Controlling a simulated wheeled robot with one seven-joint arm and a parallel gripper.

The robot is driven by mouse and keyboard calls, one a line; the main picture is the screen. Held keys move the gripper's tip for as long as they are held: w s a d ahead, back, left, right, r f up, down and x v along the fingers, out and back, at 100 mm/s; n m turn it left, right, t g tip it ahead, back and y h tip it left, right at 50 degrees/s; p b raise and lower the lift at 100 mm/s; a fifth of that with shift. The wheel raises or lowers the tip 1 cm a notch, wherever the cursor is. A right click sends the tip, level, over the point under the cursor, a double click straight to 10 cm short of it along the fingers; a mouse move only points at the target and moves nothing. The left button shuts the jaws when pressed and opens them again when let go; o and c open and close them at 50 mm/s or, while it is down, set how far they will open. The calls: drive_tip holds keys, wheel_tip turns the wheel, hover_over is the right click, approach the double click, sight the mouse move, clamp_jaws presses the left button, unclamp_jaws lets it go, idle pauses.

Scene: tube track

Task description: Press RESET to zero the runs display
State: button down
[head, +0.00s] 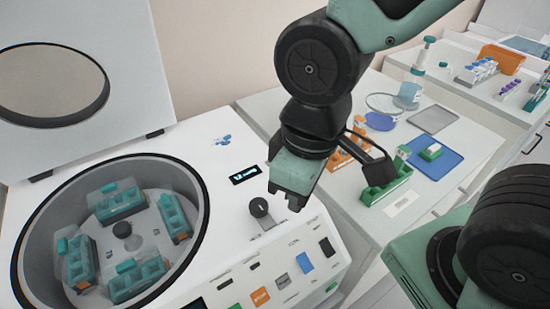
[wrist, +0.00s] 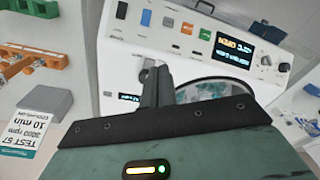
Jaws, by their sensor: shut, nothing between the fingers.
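The centrifuge's white control panel (head: 300,255) carries a row of coloured buttons: blue (head: 305,262), black (head: 327,247), grey (head: 282,281), orange (head: 260,296) and a green one at the front. Their labels are too small to read, so I cannot tell which is RESET. A small lit display (head: 245,174) is set in the top deck; its digits are unclear, and it may be the runs display. A black knob (head: 259,207) stands nearby. My gripper (head: 293,203) is shut and empty, above the deck right of the knob. Its fingers (wrist: 155,86) also show in the wrist view.
The centrifuge lid (head: 85,60) stands open over the bowl with teal buckets (head: 118,200). A larger screen (wrist: 233,50) shows in the wrist view. Right of the machine, a table holds green and orange racks (head: 385,190), a blue mat (head: 450,160) and a grey tray (head: 432,119).

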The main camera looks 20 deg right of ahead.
drive_tip(key=w+d+f+n+t+y+p, duration=0.1)
drive_tip(key=w+d+f+n+y, duration=0.1)
drive_tip(key=w, duration=0.6)
drive_tip(key=w+d+f+n+t+y+p, duration=0.2)
drive_tip(key=w+n, duration=0.3)
drive_tip(key=w, duration=0.4)
drive_tip(key=w+d+f+n+t+y+p, duration=0.2)
drive_tip(key=w+d+f+n, duration=0.1)
drive_tip(key=w, duration=0.6)
drive_tip(key=shift+w+f+n+y, duration=0.25)
drive_tip(key=shift+f+n+y, duration=0.2)
drive_tip(key=shift+n, duration=0.25)
drive_tip(key=shift+d, duration=0.1)
wheel_tip(320, 180, down, 9)
drive_tip(key=b, duration=0.8)
drive_tip(key=shift+r, duration=0.1)
drive_tip(key=shift+f+b, duration=0.4)
